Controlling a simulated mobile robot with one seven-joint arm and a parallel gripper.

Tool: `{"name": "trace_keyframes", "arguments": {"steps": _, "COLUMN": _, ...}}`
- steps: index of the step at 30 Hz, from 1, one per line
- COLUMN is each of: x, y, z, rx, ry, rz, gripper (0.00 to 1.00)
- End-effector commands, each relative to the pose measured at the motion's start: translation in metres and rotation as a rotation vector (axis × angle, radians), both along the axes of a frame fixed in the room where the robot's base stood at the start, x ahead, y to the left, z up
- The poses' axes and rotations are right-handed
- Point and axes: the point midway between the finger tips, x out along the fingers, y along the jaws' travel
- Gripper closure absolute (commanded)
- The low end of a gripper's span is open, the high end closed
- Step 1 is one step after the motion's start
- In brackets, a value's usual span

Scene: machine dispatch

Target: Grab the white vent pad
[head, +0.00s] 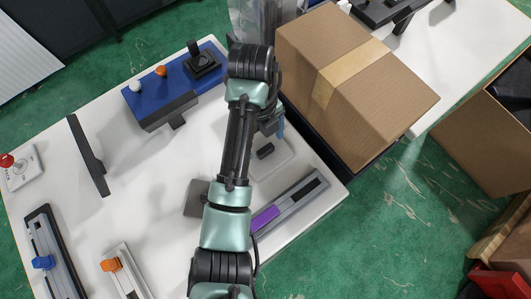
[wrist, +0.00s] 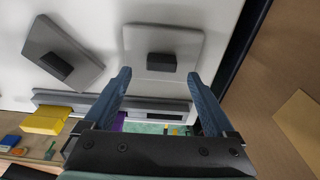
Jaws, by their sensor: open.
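The white vent pad (head: 282,160) is a pale square plate with a dark block-shaped handle, lying flat on the white table. In the wrist view the pad (wrist: 185,42) is straight ahead, its handle (wrist: 162,62) roughly in line with the gap between my fingers. My gripper (wrist: 159,78) is open and empty, with its two blue fingers apart. In the head view my gripper (head: 279,126) is near the pad, partly hidden behind my arm. I cannot tell its exact height over the pad.
A greyer pad (wrist: 85,48) with a dark handle lies left of it. A rail with a purple slider (head: 265,218) is close by. A cardboard box (head: 325,55) stands close on the right. A blue control panel (head: 150,100) is at the back left.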

Motion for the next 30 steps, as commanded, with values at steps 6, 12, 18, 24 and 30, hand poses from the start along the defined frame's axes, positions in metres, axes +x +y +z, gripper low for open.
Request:
{"name": "trace_keyframes", "arguments": {"steps": 6, "x": -0.001, "y": -0.003, "z": -0.032, "rx": 0.0, "ry": 0.004, "rz": 0.001, "gripper": 0.1}}
{"name": "trace_keyframes", "arguments": {"steps": 12, "x": -0.001, "y": -0.003, "z": -0.036, "rx": 0.0, "ry": 0.0, "rz": 0.0, "gripper": 0.1}}
{"name": "trace_keyframes", "arguments": {"steps": 18, "x": 0.0, "y": -0.003, "z": -0.036, "rx": 0.001, "ry": -0.001, "rz": 0.0, "gripper": 0.37}}
{"name": "trace_keyframes", "arguments": {"steps": 24, "x": 0.0, "y": -0.003, "z": -0.035, "rx": 0.001, "ry": -0.001, "rz": 0.0, "gripper": 0.73}}
{"name": "trace_keyframes", "arguments": {"steps": 30, "x": 0.0, "y": -0.003, "z": -0.035, "rx": 0.001, "ry": -0.001, "rz": 0.0, "gripper": 1.0}}
